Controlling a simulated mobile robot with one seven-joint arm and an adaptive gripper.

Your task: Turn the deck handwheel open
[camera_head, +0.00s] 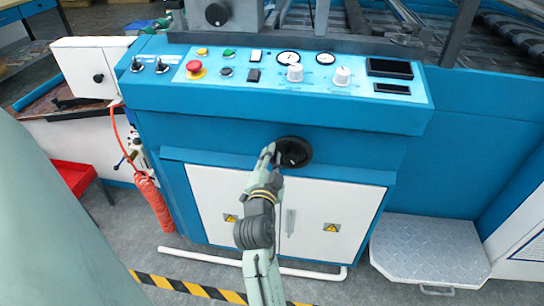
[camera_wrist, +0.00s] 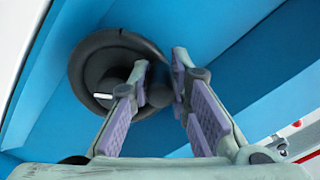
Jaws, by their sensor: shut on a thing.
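The deck handwheel (camera_head: 298,152) is a black round wheel on the blue front of the machine, above the white cabinet doors. My gripper (camera_head: 270,157) reaches up to its left side from below. In the wrist view the handwheel (camera_wrist: 88,68) fills the upper left, with a small pale mark on its lower left face. There my gripper (camera_wrist: 160,72) has its two fingers on either side of the wheel's right edge, where a dark rounded part, seemingly its grip, sits between them. The gripper is shut on the wheel; the exact contact is partly hidden by the fingers.
A control panel (camera_head: 260,72) with a red button, gauges and knobs lies above the wheel. White cabinet doors (camera_head: 340,212) are below. A metal step (camera_head: 428,248) stands at the lower right. A coiled orange hose (camera_head: 152,200) hangs at the left.

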